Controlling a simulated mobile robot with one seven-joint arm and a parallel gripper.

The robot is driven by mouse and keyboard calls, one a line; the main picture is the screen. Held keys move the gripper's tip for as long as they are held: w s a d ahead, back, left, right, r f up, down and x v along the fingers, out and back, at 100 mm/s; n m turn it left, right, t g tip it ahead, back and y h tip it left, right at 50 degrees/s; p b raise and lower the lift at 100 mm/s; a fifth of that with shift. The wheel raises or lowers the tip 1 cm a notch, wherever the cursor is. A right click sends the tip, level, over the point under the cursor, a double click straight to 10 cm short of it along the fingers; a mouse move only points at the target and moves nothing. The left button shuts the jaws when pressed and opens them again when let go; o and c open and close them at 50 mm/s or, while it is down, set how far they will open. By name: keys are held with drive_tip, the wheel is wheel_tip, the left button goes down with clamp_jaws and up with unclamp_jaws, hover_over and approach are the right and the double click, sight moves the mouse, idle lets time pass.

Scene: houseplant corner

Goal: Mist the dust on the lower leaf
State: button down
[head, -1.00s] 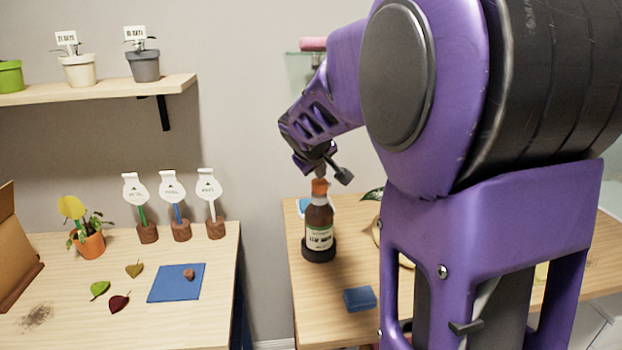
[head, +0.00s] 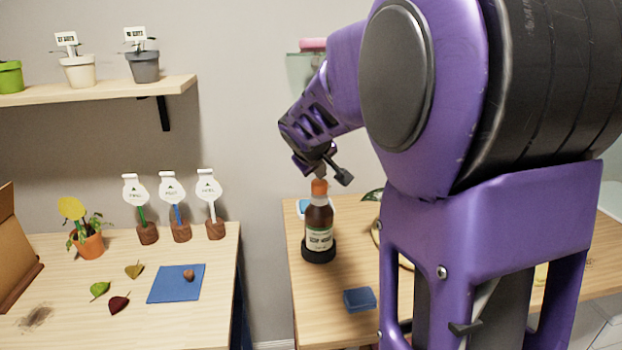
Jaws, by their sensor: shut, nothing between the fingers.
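A brown bottle (head: 318,222) with an orange cap and a pale label stands upright in a dark round holder (head: 319,252) on the right table. The label is too small to read surely. My gripper (head: 322,171) is shut and empty, just above the bottle's cap; I cannot tell whether it touches the cap. A dark green leaf with a pale edge (head: 373,195) shows behind the bottle, next to my arm. The rest of its plant is hidden by my arm, and no dust can be made out on the leaf.
A blue sponge-like block (head: 359,299) lies on the right table (head: 313,305). A gap separates it from the left table, which holds a potted plant (head: 88,243), white tags in wooden stands, loose leaves and a blue mat (head: 165,287). A shelf (head: 120,89) bears small pots.

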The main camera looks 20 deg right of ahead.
sight(320, 183)
drive_tip(key=shift+f, duration=0.15)
idle(0.4)
drive_tip(key=shift+f+b, duration=0.4)
drive_tip(key=shift+b, duration=0.2)
drive_tip(key=shift+r, duration=0.45)
drive_tip(key=shift+r+p, duration=2.3)
drive_tip(key=shift+r, duration=0.7)
